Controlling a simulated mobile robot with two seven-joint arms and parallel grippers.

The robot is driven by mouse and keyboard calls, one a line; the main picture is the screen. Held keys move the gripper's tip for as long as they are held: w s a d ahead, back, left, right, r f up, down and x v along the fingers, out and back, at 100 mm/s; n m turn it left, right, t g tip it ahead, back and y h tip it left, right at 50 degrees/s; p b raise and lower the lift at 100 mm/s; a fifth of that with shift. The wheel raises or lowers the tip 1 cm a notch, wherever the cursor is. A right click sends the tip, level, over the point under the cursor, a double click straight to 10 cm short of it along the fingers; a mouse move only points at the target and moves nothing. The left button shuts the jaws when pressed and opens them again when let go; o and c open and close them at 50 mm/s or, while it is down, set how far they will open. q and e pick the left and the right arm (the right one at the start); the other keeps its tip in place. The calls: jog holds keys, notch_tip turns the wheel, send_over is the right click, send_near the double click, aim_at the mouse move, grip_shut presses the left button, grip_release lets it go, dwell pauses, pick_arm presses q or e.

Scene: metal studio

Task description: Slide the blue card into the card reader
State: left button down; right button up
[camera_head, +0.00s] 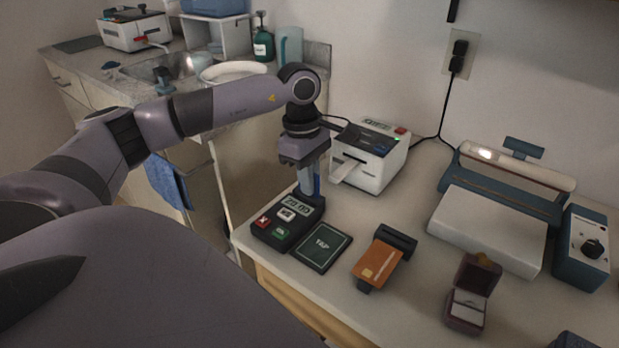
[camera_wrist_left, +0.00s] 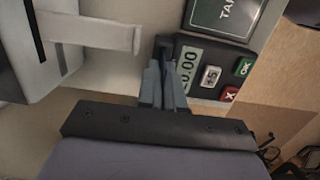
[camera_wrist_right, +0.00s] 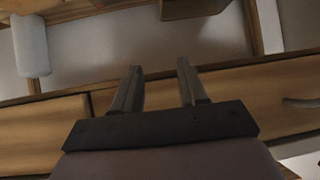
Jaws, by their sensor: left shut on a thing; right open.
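The dark card reader (camera_head: 268,236) lies on the counter, with a lit display and red, white and green keys. It also shows in the left wrist view (camera_wrist_left: 222,66). My left gripper (camera_head: 310,190) points down at the reader's far end, shut on the blue card (camera_head: 317,186), which shows as a thin upright blue strip beside the fingers. In the left wrist view the left fingertips (camera_wrist_left: 164,76) are close to the reader's end and hide most of the card. Whether the card is in the slot I cannot tell. My right gripper (camera_wrist_right: 160,85) is open and empty, facing wooden drawer fronts.
A dark TAP pad (camera_head: 323,247) lies right beside the reader. An orange card (camera_head: 378,268) rests on a dark holder. A white printer (camera_head: 370,160) stands behind the gripper. An open ring box (camera_head: 466,310) and a white sealer (camera_head: 487,230) are further right.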

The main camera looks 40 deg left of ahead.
pick_arm(q)
jog(key=c, duration=1.2)
grip_release()
jog(key=shift+r, duration=0.5)
jog(key=r, duration=0.4)
jog(key=a+r, duration=0.1)
jog(key=r, duration=0.1)
jog(key=shift+s+r, duration=0.1)
pick_arm(e)
jog(key=shift+w+a+r, duration=0.1)
jog(key=shift+a+r, duration=0.1)
jog(key=shift+r, duration=0.35)
